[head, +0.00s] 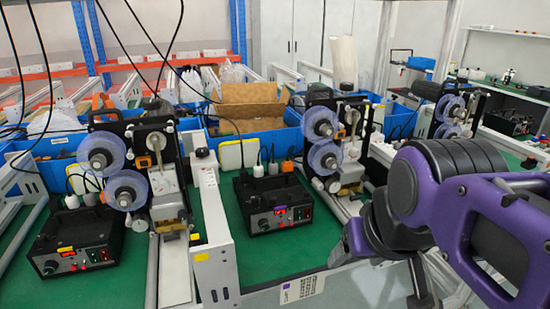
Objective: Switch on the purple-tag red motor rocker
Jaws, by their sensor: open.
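A black control box (276,205) stands on the green bench top at the middle. Its front has a small purple tag (279,210), a red-lit part, knobs and a green-lit part at the right. The red rocker's position is too small to tell. A second black control box (75,245) with a yellow tag (65,249) stands at the lower left. My gripper (382,277) is open at the lower right, pointing down, apart from the middle box and to its right. Nothing shows between its fingers.
Winding machines with clear purple discs (122,170) stand beside the boxes. A white rail (213,240) divides the bench left of the middle box. Blue bins (262,140) line the back. Cables hang from above. Green bench (275,260) in front of the middle box is clear.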

